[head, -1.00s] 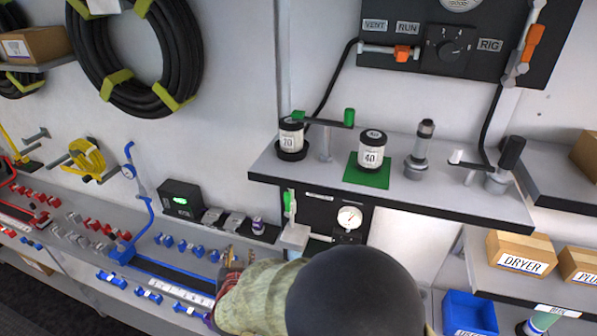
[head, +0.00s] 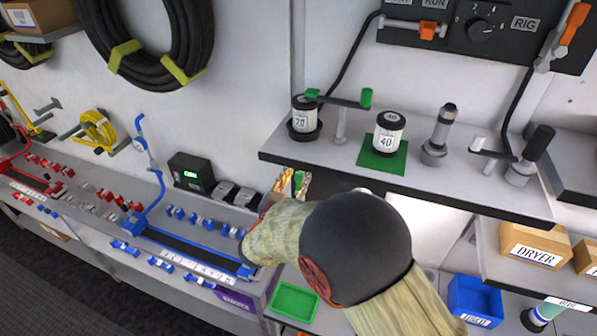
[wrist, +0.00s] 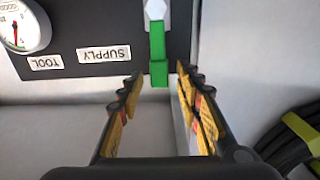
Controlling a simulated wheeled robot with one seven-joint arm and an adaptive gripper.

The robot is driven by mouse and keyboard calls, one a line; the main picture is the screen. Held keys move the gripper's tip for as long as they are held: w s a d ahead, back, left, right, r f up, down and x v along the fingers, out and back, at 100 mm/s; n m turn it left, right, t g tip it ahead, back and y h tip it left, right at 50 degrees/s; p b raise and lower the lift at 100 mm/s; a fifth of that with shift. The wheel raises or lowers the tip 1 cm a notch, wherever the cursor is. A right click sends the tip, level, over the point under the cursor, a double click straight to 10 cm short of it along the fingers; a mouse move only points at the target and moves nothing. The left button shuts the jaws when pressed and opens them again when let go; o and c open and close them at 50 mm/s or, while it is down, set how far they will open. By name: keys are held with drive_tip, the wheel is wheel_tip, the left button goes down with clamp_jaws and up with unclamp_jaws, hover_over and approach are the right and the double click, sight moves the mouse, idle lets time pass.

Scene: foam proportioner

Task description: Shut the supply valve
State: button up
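The supply valve's green handle (wrist: 158,50) hangs from a pale pivot on a dark panel in the wrist view, beside an upside-down SUPPLY label (wrist: 104,54). Its free end points toward my gripper. My gripper (wrist: 158,82) is open, with one finger on each side of the handle's end. Gaps show on both sides, and I see no contact. How deep the handle sits between the fingers is hard to tell. In the head view, the handle (head: 297,181) shows as a small green bit by my gripper (head: 290,184); my arm hides most of the panel.
A round gauge (wrist: 24,26) and a TOOL label (wrist: 45,63) are on the same panel. A grey shelf (head: 470,190) with canisters juts out above right of my gripper. A blue rack (head: 185,250) stands on the bench to the left. A green tray (head: 295,302) lies below my arm.

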drive_tip(key=shift+w+d, duration=0.2)
drive_tip(key=shift+w, duration=0.3)
clamp_jaws()
idle(0.7)
